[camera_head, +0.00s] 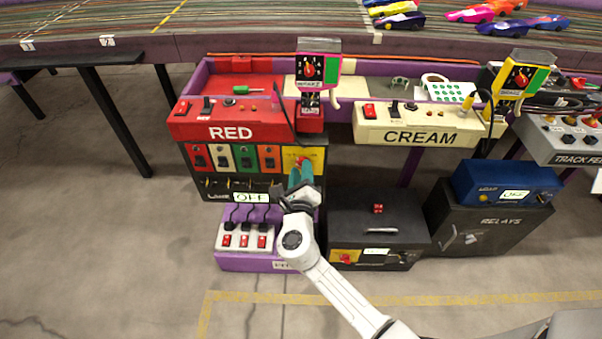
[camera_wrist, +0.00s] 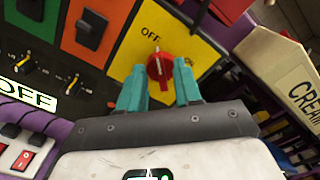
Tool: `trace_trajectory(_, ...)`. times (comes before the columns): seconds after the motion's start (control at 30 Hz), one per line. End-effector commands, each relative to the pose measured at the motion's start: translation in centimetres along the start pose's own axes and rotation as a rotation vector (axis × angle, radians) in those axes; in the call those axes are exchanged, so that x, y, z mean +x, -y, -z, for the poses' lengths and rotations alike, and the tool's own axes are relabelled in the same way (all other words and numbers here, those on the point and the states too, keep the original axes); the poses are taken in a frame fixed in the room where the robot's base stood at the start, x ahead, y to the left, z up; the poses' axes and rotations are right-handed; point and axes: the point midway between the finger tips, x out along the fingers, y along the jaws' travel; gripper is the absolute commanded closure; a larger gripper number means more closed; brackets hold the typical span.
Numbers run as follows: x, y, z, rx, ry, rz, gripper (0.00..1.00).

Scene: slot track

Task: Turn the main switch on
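A red rotary knob (camera_wrist: 160,66) sits on a yellow panel (camera_wrist: 207,52) marked OFF in the wrist view. The panel (camera_head: 318,157) also shows in the head view, at the right end of a row of coloured switch panels under the red RED box. My gripper (camera_head: 300,174) is in front of the panel and hides its lower part. In the wrist view its two teal fingertips (camera_wrist: 159,72) are apart, one to each side of the knob, with small gaps visible. I cannot tell whether either finger touches it. The knob's pointer is toward the upper left, near OFF.
White, green and orange switch panels (camera_head: 245,157) stand left of the yellow one. A purple power strip unit (camera_head: 222,262) with an OFF label above it is below. A black box (camera_head: 345,215) stands at lower right. The CREAM box (camera_head: 372,137) is to the right.

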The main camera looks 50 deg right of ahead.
Motion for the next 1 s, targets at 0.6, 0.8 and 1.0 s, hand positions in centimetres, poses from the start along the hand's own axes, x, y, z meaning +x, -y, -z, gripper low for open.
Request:
trace_trajectory(0.6, -0.04, -0.02, 0.01, 0.001, 0.0, 0.0, 1.0)
trace_trajectory(0.8, -0.05, -0.04, 0.04, 0.028, 0.0, -0.001, 1.0)
trace_trajectory(1.0, -0.06, -0.03, 0.07, 0.12, 0.001, -0.001, 1.0)
